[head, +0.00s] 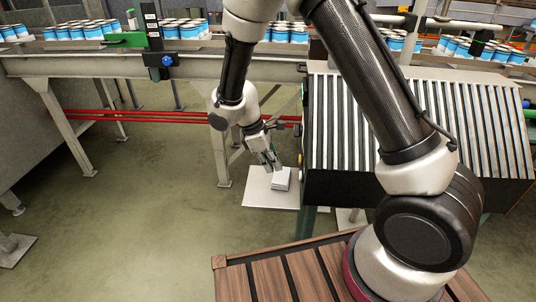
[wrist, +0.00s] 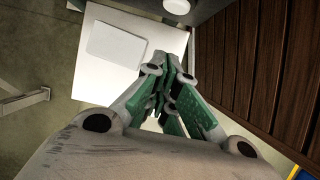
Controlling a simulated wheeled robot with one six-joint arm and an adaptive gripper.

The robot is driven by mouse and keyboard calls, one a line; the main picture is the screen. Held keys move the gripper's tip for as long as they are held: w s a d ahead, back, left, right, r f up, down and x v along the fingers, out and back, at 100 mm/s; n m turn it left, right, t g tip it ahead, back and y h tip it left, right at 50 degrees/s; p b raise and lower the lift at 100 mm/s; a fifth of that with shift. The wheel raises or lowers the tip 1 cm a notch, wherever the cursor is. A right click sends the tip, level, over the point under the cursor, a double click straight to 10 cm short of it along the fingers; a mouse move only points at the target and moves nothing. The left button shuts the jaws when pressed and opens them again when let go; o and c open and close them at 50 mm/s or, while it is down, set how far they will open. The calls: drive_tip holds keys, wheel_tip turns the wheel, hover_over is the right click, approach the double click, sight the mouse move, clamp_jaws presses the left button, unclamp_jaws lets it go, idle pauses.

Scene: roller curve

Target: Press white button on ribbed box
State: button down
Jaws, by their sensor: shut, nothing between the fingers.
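The ribbed box (head: 330,125), dark with pale ribs on its sloping top, stands right of centre in the head view. Small coloured parts, one of them yellow (head: 300,158), show on its left side; I cannot make out a white button among them. My gripper (head: 272,166) points down just left of that side, above a white plate. In the wrist view my gripper (wrist: 178,82) has its green-padded fingers together, with nothing between them. A round white piece (wrist: 176,5), possibly the button, is cut off at that view's top edge, apart from the fingertips.
The white plate (head: 256,190) juts out left of the box and carries a small pale block (head: 281,184). A conveyor (head: 110,65) with several blue-and-white cans runs behind. A slatted brown wooden deck (head: 275,270) lies in front.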

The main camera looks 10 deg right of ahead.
sight(301, 176)
drive_tip(key=shift+s+d+f, duration=0.25)
drive_tip(key=shift+d+f, duration=0.2)
drive_tip(key=shift+d, duration=0.35)
drive_tip(key=shift+s+d+f, duration=0.3)
drive_tip(key=shift+d+f, duration=0.15)
drive_tip(key=shift+d, duration=0.4)
drive_tip(key=shift+s+d+f, duration=0.25)
drive_tip(key=shift+d+f, duration=0.2)
drive_tip(key=shift+d, duration=0.35)
